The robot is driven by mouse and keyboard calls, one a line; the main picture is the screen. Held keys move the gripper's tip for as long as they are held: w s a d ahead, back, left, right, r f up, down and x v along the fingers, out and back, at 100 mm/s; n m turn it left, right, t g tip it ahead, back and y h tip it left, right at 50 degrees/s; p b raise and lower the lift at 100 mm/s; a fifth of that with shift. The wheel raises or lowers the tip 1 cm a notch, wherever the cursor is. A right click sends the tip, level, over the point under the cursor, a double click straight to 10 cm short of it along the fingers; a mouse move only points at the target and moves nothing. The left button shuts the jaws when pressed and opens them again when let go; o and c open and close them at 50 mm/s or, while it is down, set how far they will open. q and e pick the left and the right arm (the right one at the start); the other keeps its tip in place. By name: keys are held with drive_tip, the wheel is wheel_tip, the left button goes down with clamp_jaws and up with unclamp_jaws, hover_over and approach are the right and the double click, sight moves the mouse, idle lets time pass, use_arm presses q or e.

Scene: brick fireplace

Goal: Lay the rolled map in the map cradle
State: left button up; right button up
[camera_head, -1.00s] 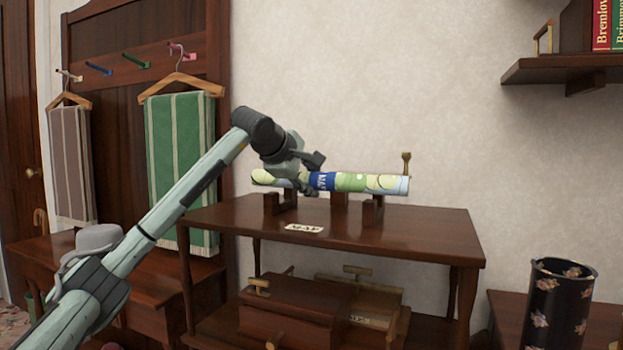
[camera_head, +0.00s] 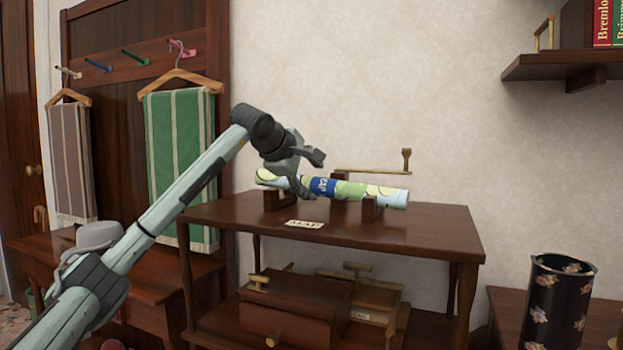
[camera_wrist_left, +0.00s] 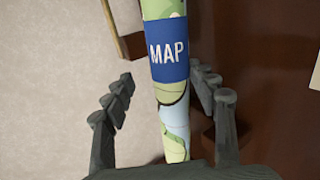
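The rolled map (camera_head: 354,190), green and pale with a blue MAP band, lies across the dark wooden supports of the map cradle (camera_head: 369,209) on the table top. In the head view its right end is slightly lower than its left. My left gripper (camera_head: 302,181) is over the left half of the map. The left wrist view shows its fingers (camera_wrist_left: 168,76) spread on both sides of the map (camera_wrist_left: 166,30), with a clear gap on the left and a narrow one on the right. My right gripper is not in view.
A MAP label (camera_head: 304,224) lies on the table top (camera_head: 430,225) before the cradle. A brass rod (camera_head: 372,171) stands behind the map. A wall shelf (camera_head: 570,66) is at upper right, a dark flowered cylinder (camera_head: 556,305) at lower right. Wooden boxes (camera_head: 297,305) fill the lower shelf.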

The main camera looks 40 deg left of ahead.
use_arm(q)
drive_tip(key=v, duration=1.2)
drive_tip(key=shift+f, duration=0.1)
idle(0.4)
